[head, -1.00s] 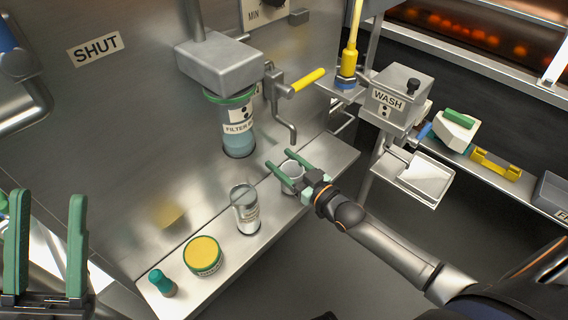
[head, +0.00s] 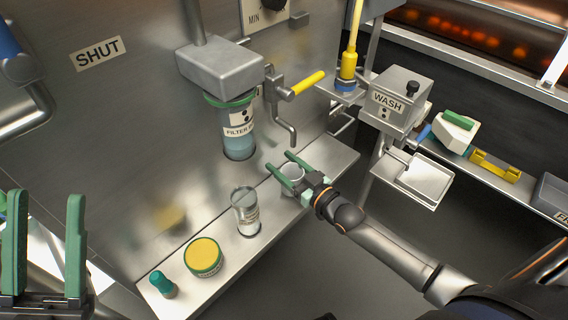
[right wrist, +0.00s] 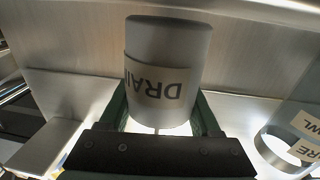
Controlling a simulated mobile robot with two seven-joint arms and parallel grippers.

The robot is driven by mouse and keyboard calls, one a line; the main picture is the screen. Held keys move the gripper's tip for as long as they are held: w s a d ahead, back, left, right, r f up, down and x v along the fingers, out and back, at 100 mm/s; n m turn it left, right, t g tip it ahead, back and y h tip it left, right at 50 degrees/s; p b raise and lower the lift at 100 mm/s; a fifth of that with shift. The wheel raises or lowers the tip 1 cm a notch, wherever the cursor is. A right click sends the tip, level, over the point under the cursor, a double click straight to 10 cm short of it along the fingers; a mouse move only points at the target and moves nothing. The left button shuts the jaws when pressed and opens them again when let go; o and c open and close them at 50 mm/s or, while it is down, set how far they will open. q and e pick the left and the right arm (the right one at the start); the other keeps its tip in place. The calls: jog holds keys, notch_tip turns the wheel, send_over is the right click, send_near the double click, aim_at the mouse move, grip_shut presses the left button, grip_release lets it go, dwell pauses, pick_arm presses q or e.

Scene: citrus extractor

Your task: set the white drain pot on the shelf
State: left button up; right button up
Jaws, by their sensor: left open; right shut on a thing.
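The white drain pot (head: 291,177) is between the green fingers of my right gripper (head: 284,168), at the metal shelf (head: 330,160) below the bent spout. In the right wrist view the pot (right wrist: 168,50) shows its "DRAIN" label upside down, and the gripper (right wrist: 162,110) is shut on it. A bright patch of shelf shows below the pot there; I cannot tell whether the pot's base touches the shelf. My left gripper (head: 44,245) is open and empty at the lower left of the head view.
On the shelf stand a clear labelled cylinder (head: 246,212), a yellow-topped green tin (head: 204,257) and a small teal bottle (head: 163,284). A filter housing (head: 238,130) and a yellow-handled crank (head: 300,85) hang above. A wash box (head: 392,97) stands to the right.

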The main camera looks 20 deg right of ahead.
pick_arm(q)
jog(key=shift+r, duration=0.2)
jog(key=shift+f, duration=0.4)
pick_arm(e)
jog(key=shift+f, duration=0.4)
jog(key=o, duration=1.4)
jog(key=shift+s+d, duration=0.15)
jog(key=shift+s, duration=0.35)
pick_arm(q)
jog(key=shift+m, duration=0.4)
notch_tip(320, 180, up, 4)
jog(key=p, duration=0.3)
jog(key=shift+s+a+p, duration=0.1)
jog(key=shift+a+p, duration=0.05)
jog(key=shift+p, duration=0.2)
pick_arm(e)
jog(key=v, duration=1.1)
jog(key=shift+s+r, duration=0.1)
jog(key=shift+s, duration=0.1)
jog(key=shift+s+d, duration=0.1)
jog(key=shift+s, duration=0.05)
